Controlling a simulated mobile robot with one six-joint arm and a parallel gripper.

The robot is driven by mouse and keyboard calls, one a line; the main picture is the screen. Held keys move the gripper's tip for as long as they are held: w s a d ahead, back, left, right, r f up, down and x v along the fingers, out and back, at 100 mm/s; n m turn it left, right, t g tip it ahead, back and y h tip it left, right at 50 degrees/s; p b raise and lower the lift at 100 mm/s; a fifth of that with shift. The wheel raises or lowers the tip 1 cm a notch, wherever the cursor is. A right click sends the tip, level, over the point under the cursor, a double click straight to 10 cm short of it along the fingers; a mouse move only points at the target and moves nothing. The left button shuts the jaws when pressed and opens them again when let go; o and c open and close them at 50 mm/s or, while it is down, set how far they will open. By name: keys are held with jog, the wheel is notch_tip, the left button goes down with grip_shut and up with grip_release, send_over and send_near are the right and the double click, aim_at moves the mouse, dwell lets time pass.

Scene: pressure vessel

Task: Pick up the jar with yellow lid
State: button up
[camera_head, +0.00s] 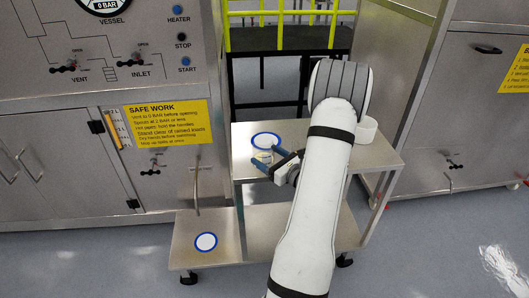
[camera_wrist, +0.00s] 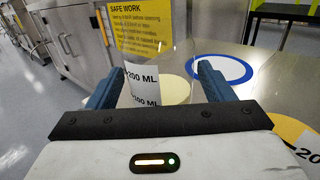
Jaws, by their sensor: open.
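A clear jar (camera_wrist: 160,60) with white "200 ML" and "100 ML" labels stands between my fingers in the wrist view. A pale yellow round surface (camera_wrist: 176,88) shows through it; I cannot tell whether this is its lid or its contents. The jar (camera_head: 261,157) is small and pale in the head view, on the steel cart top. My gripper (camera_head: 269,158) is open, with its blue fingers either side of the jar. It also shows open in the wrist view (camera_wrist: 153,84). A yellow round part (camera_wrist: 291,133) with a white label is cut off at the right edge.
A blue-ringed white disc (camera_head: 266,141) lies behind the jar on the cart top (camera_head: 243,136). Another blue-ringed disc (camera_head: 206,241) lies on the lower shelf. The steel cabinet with the yellow safety sign (camera_head: 157,124) stands left.

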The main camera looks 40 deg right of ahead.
jog(key=shift+w+a, duration=0.1)
jog(key=shift+w, duration=0.75)
jog(key=shift+c, duration=0.2)
jog(key=c, duration=0.8)
jog(key=shift+o, duration=0.2)
jog(key=shift+r, duration=0.1)
